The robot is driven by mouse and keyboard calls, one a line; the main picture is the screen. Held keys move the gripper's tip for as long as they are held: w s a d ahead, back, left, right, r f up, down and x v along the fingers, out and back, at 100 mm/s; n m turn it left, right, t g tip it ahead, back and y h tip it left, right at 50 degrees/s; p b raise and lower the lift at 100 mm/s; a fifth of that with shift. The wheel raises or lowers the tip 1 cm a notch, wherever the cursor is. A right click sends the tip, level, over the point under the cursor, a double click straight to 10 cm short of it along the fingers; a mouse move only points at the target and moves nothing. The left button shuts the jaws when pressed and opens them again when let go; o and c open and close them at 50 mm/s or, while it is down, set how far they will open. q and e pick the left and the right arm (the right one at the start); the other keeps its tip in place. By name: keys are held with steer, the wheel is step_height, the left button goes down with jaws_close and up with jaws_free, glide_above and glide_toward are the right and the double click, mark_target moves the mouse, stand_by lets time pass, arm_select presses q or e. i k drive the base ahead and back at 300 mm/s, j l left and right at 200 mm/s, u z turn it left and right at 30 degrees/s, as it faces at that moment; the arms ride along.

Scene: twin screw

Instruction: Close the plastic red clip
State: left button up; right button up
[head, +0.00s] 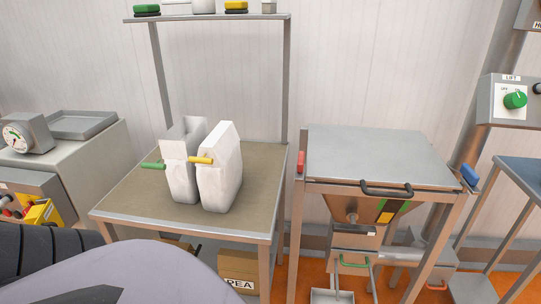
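A red clip (300,162) sits at the left edge of a metal hopper with a flat grey lid (380,153). It stands upright against the frame, and I cannot tell whether it is open or closed. A blue clip (470,176) is at the right edge of the same hopper. The lid lies flat, with a black handle (386,189) at its front. Neither of my grippers shows in the head view.
A table (262,222) left of the hopper holds two white bags, one with a green clip (153,166), one with a yellow clip (201,160). A shelf (210,17) rises behind them. A control box with a green knob (515,100) is at right.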

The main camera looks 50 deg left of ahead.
mark_target(300, 171)
steer(key=u, duration=1.25)
steer(key=i+z, duration=0.15)
steer(key=z, duration=0.25)
